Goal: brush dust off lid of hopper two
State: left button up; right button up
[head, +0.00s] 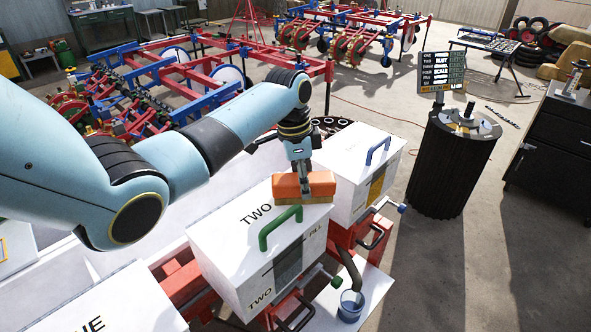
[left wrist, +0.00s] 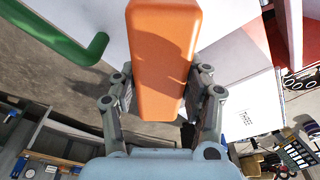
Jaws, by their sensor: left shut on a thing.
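The white hopper two (head: 250,272) stands at lower centre in the head view, with "TWO" on its lid (head: 222,232) and front. A green handle (head: 281,228) sits at the lid's front edge and also shows in the left wrist view (left wrist: 75,45). My left gripper (head: 303,178) is shut on an orange brush (head: 290,187), over the far right part of the lid. The brush (left wrist: 162,50) lies between both fingers in the left wrist view. I cannot tell whether its bristles touch the lid. No dust can be made out. My right gripper is not in view.
Another white hopper with a blue handle (head: 378,150) stands close on the right, and one more white lid (head: 115,305) is at lower left. A small blue bucket (head: 351,306) is below the front. A black drum (head: 449,165) with a sign stands at right on open floor.

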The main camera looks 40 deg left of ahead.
pick_arm(q)
jog(key=shift+s+d+f, duration=0.2)
jog(key=shift+d+f, duration=0.05)
jog(key=shift+f, duration=0.05)
jog(key=shift+c, duration=0.4)
jog(key=shift+r, duration=0.1)
jog(key=shift+w+r+p, duration=0.1)
jog(key=shift+r+p, duration=0.8)
jog(key=shift+r, duration=0.8)
jog(key=shift+a+r, duration=0.1)
jog(key=shift+r, duration=1.25)
jog(key=shift+r, duration=1.5)
